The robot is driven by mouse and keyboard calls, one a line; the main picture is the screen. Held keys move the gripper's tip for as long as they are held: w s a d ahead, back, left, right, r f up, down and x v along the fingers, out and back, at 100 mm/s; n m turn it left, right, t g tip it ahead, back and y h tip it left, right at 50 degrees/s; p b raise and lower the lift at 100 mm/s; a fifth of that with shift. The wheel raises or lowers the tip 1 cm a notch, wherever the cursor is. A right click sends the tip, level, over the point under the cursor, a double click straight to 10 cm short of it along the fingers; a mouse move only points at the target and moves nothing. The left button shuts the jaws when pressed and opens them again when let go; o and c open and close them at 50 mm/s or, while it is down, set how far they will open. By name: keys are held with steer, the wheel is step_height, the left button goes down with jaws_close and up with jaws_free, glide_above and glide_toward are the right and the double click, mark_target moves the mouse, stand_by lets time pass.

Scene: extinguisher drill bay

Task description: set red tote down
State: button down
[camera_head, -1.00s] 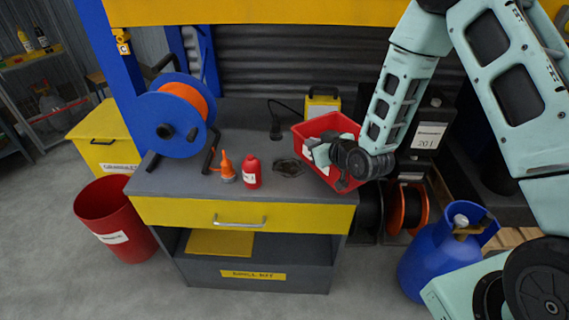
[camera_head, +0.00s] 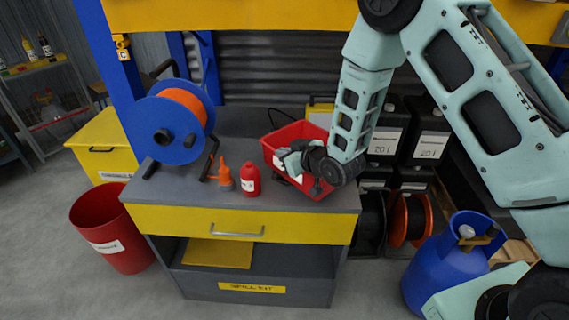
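The red tote (camera_head: 275,144) is over the right part of the grey bench top (camera_head: 180,188), tilted slightly. My gripper (camera_head: 292,158) is at the tote's front side, with my wrist in front of it. The fingertips are small and partly hidden by the tote and wrist, so I cannot see clearly whether they are closed on its wall. I cannot tell whether the tote's base touches the bench.
A red bottle (camera_head: 250,179) and an orange oil can (camera_head: 223,176) stand left of the tote. A blue hose reel (camera_head: 158,138) stands at the bench's left. A yellow-cased item (camera_head: 320,112) is behind the tote. A blue gas cylinder (camera_head: 440,262) stands right on the floor.

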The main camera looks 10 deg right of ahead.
steer(key=shift+f, duration=1.9)
steer(key=c, duration=2.1)
jaws_free()
steer(key=shift+f, duration=0.15)
steer(key=o, duration=0.5)
steer(key=shift+c, duration=0.2)
